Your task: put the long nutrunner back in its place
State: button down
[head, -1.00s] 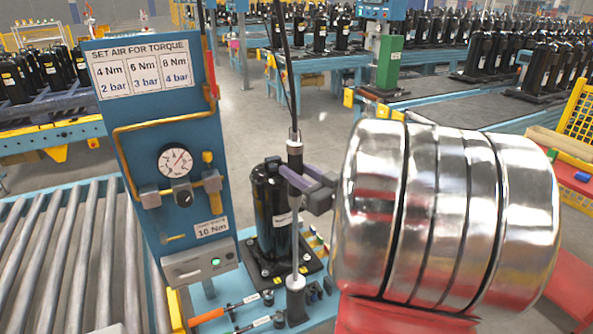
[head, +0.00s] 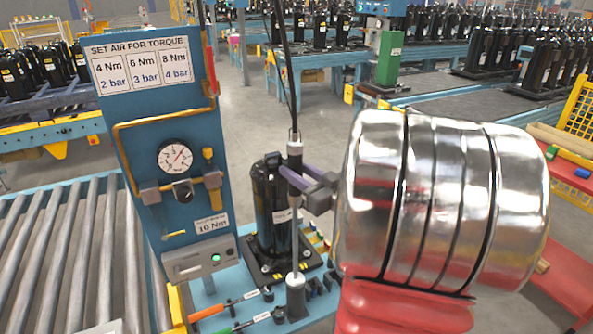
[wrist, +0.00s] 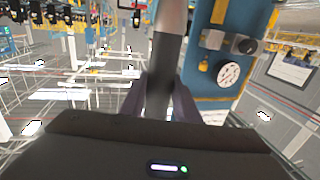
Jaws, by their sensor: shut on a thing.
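The long nutrunner (head: 293,215) hangs upright from black cables, with a dark grip at the top and a long grey shaft below. My gripper (head: 291,178) is shut on its upper body, just below the silver collar. In the wrist view the nutrunner (wrist: 168,50) runs up between the two dark fingers (wrist: 168,100). I cannot tell how deep the tip sits in that holder.
A black compressor (head: 271,205) stands close behind the nutrunner. A blue torque panel (head: 160,110) with a gauge (head: 175,158) rises at left. Orange- and green-handled tools (head: 235,303) lie in front. A roller conveyor (head: 70,260) is at far left.

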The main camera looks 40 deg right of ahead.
jog(key=shift+f, duration=0.2)
dwell(0.3)
jog(key=c, duration=1.3)
grip_release()
jog(key=shift+f, duration=0.1)
jog(key=shift+o, duration=0.2)
jog(key=shift+f, duration=0.15)
jog(key=s, duration=1.4)
jog(key=shift+a, duration=0.35)
jog(key=shift+w, duration=0.15)
